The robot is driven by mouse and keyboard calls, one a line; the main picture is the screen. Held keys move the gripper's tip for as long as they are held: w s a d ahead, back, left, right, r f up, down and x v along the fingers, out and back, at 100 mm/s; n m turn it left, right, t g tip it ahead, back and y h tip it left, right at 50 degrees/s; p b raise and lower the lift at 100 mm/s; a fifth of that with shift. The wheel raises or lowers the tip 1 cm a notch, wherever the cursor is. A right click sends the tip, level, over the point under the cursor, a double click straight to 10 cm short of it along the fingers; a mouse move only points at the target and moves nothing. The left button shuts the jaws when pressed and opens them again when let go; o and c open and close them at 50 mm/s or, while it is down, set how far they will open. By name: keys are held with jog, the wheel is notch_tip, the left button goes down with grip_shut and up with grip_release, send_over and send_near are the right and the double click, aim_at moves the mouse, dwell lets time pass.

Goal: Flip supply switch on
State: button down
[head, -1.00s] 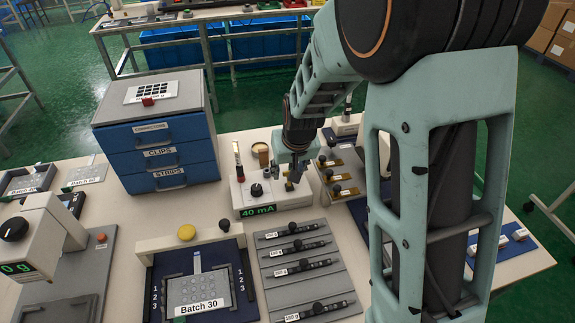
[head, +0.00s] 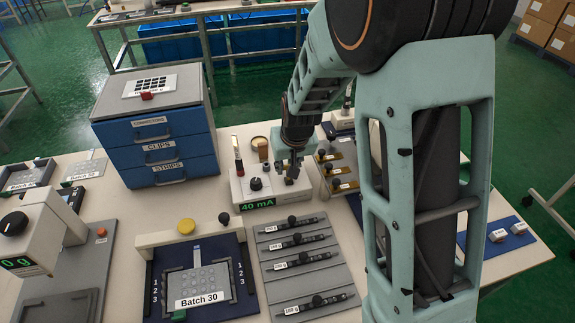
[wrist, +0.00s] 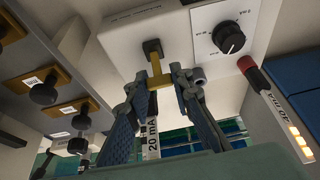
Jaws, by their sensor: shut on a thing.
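The supply (head: 243,190) is a white box with a lit green "40 mA" display and a black knob (head: 256,184). The knob also shows in the wrist view (wrist: 229,38). My gripper (head: 293,177) is at the right part of the supply's top. In the wrist view my gripper (wrist: 160,84) is shut on a yellow T-shaped piece (wrist: 157,72), whose far end meets a small dark block (wrist: 152,47) on the supply. This looks like the switch, but its on or off position cannot be told. The fingers hide part of it.
A red-tipped "40 mA" stick (wrist: 262,85) stands beside the knob. Yellow plates with black knobs (head: 338,170) lie close to the right. A blue drawer cabinet (head: 158,150) stands left, and a Batch 30 tray (head: 240,290) and weight rack (head: 305,278) lie in front.

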jog(key=shift+w+r+g+p, duration=0.2)
jog(key=shift+g+p, duration=0.2)
jog(key=shift+p, duration=0.35)
jog(key=shift+w+f+g+p, duration=0.25)
jog(key=shift+f+g+p, duration=0.1)
jog(key=shift+g+p, duration=0.35)
jog(key=c, duration=1.7)
grip_release()
jog(key=v, duration=1.2)
jog(key=shift+a, duration=0.2)
